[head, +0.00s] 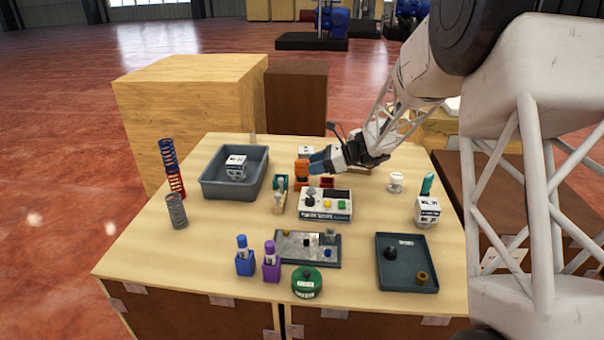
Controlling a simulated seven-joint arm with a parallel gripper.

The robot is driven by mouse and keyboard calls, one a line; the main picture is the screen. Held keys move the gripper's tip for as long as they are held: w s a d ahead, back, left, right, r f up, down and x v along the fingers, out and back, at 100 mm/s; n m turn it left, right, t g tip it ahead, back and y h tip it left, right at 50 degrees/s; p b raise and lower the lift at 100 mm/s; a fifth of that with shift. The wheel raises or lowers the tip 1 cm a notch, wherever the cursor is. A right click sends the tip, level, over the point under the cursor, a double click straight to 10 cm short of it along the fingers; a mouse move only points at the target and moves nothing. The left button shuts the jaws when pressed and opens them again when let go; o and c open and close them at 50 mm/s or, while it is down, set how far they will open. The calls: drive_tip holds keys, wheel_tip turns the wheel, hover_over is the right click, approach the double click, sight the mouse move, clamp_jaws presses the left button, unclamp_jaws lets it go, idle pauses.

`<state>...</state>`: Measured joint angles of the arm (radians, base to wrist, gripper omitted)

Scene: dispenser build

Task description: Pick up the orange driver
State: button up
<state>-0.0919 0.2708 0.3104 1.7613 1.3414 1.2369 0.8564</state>
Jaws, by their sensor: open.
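An orange object (302,168), which looks like the orange driver, stands near the back middle of the table in the head view. The fingers are open. They overlap the orange object in the picture, and I cannot tell whether they touch it or are around it. The fingers hide part of its right side.
A control box (325,205) with coloured buttons stands just in front. A grey bin (262,178) holding a white cube is to the left. A dark tray (408,278) is at front right. Red and blue coils (168,155) stand at the left edge. Bare tabletop (215,225) shows at left.

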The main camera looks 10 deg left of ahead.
sight(302, 175)
drive_tip(key=shift+x, duration=2.3)
drive_tip(key=shift+r, duration=0.1)
clamp_jaws()
